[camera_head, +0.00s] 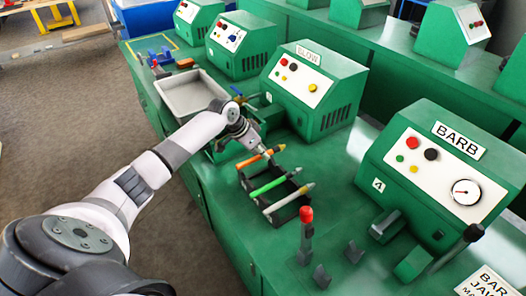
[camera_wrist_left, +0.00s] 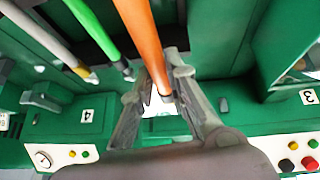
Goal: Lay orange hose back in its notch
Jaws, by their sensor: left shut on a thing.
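The orange hose (camera_head: 252,160) is at the far end of a black notched rack (camera_head: 244,183) on the green bench. My left gripper (camera_head: 267,154) is shut on it near its right end. A green hose (camera_head: 270,185) and a yellow-tipped grey hose (camera_head: 285,200) lie across the rack nearer the front. My right gripper is not in view.
A grey tray (camera_head: 190,92) stands farther back on the bench (camera_head: 225,215). A red-topped lever (camera_head: 306,235) rises in front of the rack.

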